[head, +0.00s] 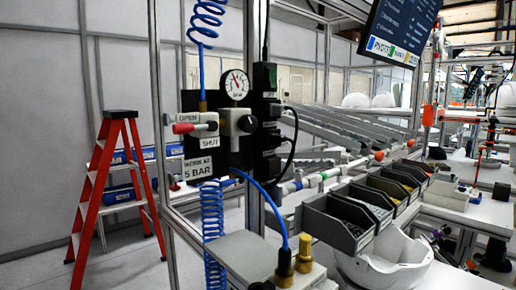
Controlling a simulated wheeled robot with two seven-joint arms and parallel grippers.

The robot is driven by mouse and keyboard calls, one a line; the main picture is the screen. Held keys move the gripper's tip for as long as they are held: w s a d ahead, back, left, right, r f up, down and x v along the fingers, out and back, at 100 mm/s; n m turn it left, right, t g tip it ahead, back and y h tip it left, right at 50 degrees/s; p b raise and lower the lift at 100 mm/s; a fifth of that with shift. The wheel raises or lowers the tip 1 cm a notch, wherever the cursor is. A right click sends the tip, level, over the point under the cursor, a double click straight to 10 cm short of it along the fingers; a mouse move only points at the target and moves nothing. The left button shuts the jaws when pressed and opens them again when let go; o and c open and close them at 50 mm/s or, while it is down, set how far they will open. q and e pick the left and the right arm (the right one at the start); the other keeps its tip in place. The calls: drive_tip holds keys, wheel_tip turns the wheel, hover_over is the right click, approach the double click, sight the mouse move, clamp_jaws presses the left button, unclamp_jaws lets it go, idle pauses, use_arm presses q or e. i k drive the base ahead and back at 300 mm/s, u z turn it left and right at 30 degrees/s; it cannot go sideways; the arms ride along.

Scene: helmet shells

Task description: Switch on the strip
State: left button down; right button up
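A black power strip (266,135) is mounted upright on a metal post, just right of the pressure gauge. A small green part, which may be its switch (272,76), shows near its top. I cannot tell whether it is on or off. Black plugs sit in the strip, and a black cable loops out from its right side. The strip's left edge is partly hidden by the valve and regulator parts. Neither of my grippers is in view.
Left of the strip are a pressure gauge (236,84), a red-handled valve (186,128) and blue coiled hoses (213,220). Grey parts bins (338,222) and a white helmet shell (385,266) stand to the right. A red stepladder (112,180) stands at left.

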sight(272, 73)
drive_tip(key=z, duration=0.6)
drive_tip(key=k, duration=1.35)
drive_tip(key=u, duration=0.05)
drive_tip(key=i, duration=0.75)
drive_tip(key=u, duration=0.5)
